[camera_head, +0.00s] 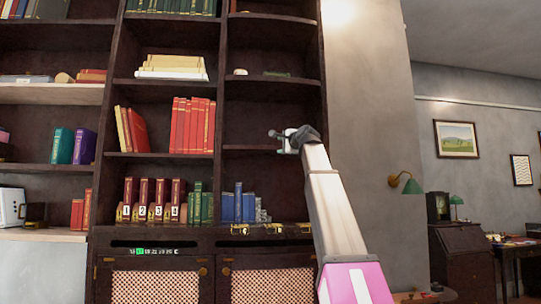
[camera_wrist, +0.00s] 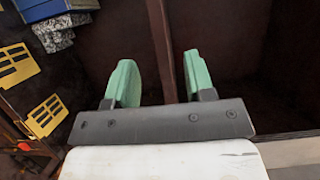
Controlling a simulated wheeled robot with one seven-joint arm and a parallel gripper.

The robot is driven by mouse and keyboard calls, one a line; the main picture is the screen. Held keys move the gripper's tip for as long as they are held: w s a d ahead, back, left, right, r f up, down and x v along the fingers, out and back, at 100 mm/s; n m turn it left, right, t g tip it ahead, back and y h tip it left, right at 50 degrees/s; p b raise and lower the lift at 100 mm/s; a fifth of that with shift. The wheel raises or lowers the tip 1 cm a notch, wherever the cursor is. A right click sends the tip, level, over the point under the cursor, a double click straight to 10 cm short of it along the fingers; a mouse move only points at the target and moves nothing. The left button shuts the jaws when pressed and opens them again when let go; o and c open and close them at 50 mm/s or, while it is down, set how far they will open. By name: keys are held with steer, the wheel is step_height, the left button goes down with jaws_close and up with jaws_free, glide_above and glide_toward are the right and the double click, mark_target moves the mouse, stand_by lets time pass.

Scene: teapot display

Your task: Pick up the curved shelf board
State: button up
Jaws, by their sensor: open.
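The dark bookcase has several shelf boards with slightly bowed front edges. One such curved shelf board (camera_head: 250,148) is in the right bay at mid height, its right end partly hidden by my gripper. Another curved board (camera_head: 300,81) sits higher in the same bay. I cannot tell which one is meant. My gripper (camera_head: 277,134) is in front of the right bay, close to the mid-height board in the picture; contact is not clear.
Red books (camera_head: 192,125) and numbered books (camera_head: 153,200) fill the middle bay. Blue books (camera_head: 238,206) stand low in the right bay, with gold pieces (camera_head: 272,229) on the ledge below. A green wall lamp (camera_head: 411,186) is right of the bookcase.

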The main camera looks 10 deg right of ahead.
mark_target(274, 148)
steer(key=x, duration=0.9)
steer(key=shift+w+a, duration=0.1)
steer(key=shift+w, duration=0.05)
jaws_close()
